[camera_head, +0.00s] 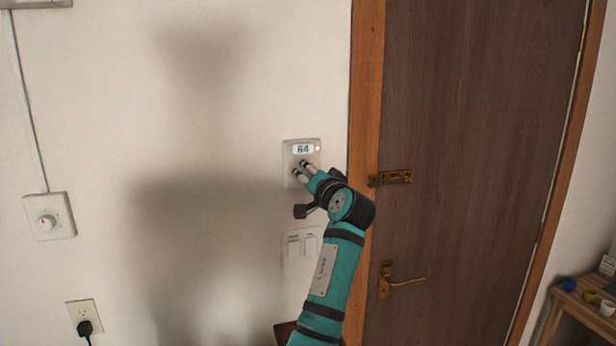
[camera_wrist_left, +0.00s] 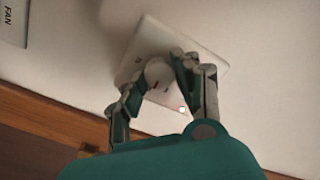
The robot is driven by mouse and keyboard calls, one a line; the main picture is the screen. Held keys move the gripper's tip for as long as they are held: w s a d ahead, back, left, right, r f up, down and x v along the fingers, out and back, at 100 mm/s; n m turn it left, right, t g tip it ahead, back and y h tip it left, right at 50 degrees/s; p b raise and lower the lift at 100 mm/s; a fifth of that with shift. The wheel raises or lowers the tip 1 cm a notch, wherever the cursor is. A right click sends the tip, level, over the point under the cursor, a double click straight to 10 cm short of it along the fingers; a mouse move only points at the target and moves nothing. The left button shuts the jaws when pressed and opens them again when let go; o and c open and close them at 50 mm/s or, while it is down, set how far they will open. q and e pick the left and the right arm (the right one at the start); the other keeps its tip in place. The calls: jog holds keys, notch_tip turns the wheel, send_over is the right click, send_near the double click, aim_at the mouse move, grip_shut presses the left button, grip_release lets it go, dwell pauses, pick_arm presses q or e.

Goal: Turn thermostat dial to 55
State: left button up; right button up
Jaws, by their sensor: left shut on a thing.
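The thermostat (camera_head: 289,160) is a white wall plate beside the door frame, with a lit display (camera_head: 303,149) that appears to read 64 and a small orange light. My left gripper (camera_head: 301,171) is at the lower part of the plate. In the left wrist view the thermostat (camera_wrist_left: 205,62) shows tilted, with its round white dial (camera_wrist_left: 158,72) between the two fingers of my left gripper (camera_wrist_left: 154,82), which is shut on the dial. In the head view the fingers mostly hide the dial. My right gripper is not in view.
Light switches (camera_head: 293,246) sit just below the thermostat, partly behind my arm. A brown wooden door (camera_head: 460,120) with a brass latch (camera_head: 392,177) and handle (camera_head: 400,281) is at the right. Another knob plate (camera_head: 48,216) and an outlet (camera_head: 84,316) are at the left.

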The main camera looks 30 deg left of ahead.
pick_arm(q)
jog(key=shift+f, duration=0.1)
grip_shut()
jog(key=n+b, duration=0.8)
jog(key=shift+n+h, duration=0.4)
jog(key=n+b, duration=0.2)
jog(key=n, duration=0.5)
jog(key=shift+s+h, duration=0.15)
jog(key=shift+h, duration=0.25)
jog(key=shift+n, duration=0.3)
jog(key=shift+a, duration=0.1)
